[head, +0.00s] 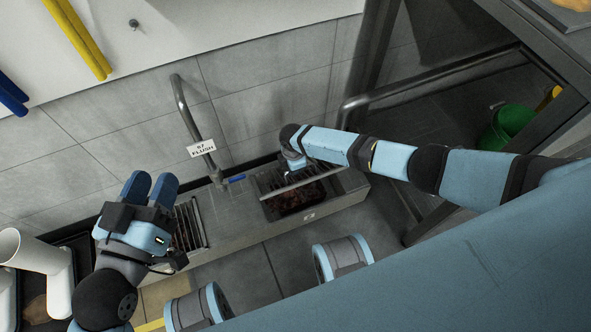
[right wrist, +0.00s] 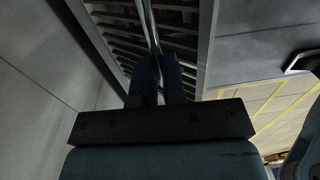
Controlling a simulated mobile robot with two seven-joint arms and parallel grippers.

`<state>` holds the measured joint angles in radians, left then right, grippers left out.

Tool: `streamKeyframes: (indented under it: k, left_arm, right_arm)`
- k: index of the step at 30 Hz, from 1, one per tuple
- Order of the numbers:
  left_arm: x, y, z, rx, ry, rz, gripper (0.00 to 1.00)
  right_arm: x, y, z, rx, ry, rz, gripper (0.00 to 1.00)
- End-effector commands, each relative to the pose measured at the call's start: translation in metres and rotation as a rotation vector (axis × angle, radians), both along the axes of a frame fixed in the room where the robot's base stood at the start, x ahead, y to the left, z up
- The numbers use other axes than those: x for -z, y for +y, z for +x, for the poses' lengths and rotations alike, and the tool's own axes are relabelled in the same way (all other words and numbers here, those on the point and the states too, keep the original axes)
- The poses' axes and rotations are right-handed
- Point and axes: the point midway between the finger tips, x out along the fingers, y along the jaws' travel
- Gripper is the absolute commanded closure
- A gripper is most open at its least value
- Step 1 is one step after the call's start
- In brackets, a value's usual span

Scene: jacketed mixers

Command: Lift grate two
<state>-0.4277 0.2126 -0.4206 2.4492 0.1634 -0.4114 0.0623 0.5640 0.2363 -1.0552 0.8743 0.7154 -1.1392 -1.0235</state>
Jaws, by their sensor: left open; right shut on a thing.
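A long grey drain channel (head: 240,217) runs along the foot of the tiled wall. In its right section a dark slatted grate (head: 322,172) sits over part of an opening, and brown matter (head: 298,198) shows in front of it. My right gripper (head: 294,160) is at this grate; in the right wrist view its fingers (right wrist: 158,72) are shut on a thin bar, with dark slats beyond. The grate looks raised or tilted, but its exact angle is unclear. Another slatted grate (head: 189,226) lies in the left section. My left gripper (head: 150,187) is open and empty near it.
White pipes (head: 40,262) stand at the left. A grey rail (head: 430,82) and a green bucket (head: 512,121) are at the right. Some floor before the channel is clear.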

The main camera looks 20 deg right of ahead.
Motion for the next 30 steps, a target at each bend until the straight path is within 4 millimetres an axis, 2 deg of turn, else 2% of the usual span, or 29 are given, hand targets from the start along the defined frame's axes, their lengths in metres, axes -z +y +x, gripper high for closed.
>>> streamKeyframes:
  k: [9, 10, 13, 25, 30]
  left_arm:
    - [0.001, 0.000, 0.000, 0.000, -0.001, 0.000, 0.57]
    - [0.001, 0.000, 0.000, 0.000, -0.001, 0.000, 0.57]
    - [0.001, 0.000, 0.000, 0.001, -0.001, -0.002, 0.57]
    - [-0.001, 0.000, 0.000, 0.000, -0.002, -0.001, 0.57]
    - [-0.017, 0.001, -0.001, -0.013, -0.037, -0.022, 0.57]
  right_arm:
    - [0.002, -0.002, 0.002, 0.001, -0.007, -0.001, 1.00]
    - [0.002, -0.002, 0.002, 0.001, -0.006, -0.001, 0.85]
    - [0.002, -0.001, 0.001, 0.001, -0.005, -0.001, 0.64]
    - [-0.001, -0.001, 0.000, 0.000, -0.002, 0.000, 0.64]
    - [-0.022, -0.001, 0.001, 0.000, -0.003, 0.001, 0.64]
